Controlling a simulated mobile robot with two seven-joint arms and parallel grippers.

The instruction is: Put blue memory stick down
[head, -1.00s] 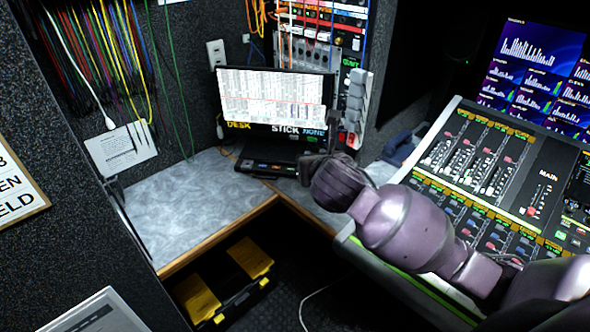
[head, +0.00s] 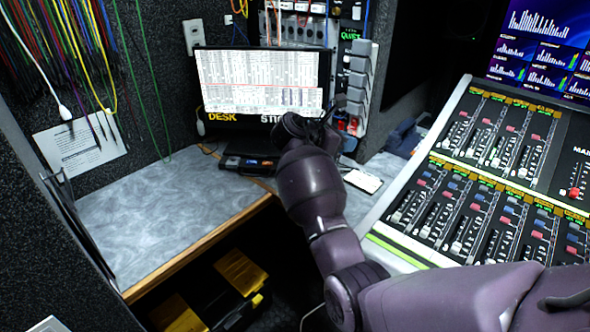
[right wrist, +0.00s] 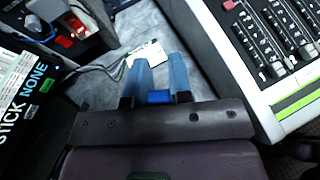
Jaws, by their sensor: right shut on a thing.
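My right gripper (right wrist: 159,78) is shut on the blue memory stick (right wrist: 160,97), which shows as a small blue block between the bases of its two blue-grey fingers. In the head view the right gripper (head: 303,128) is a dark shape in front of the monitor's lower right. Its fingers and the stick cannot be made out there. The grey desk (head: 170,195) lies left of my right arm, and its surface also shows beyond the fingers in the right wrist view (right wrist: 190,50). My left gripper is not in view.
A monitor (head: 262,82) labelled DESK and STICK stands at the back, with a black device (head: 247,163) before it. A white card (head: 362,181) lies right of my arm. The mixing console (head: 455,215) borders the right. The left desk part is clear.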

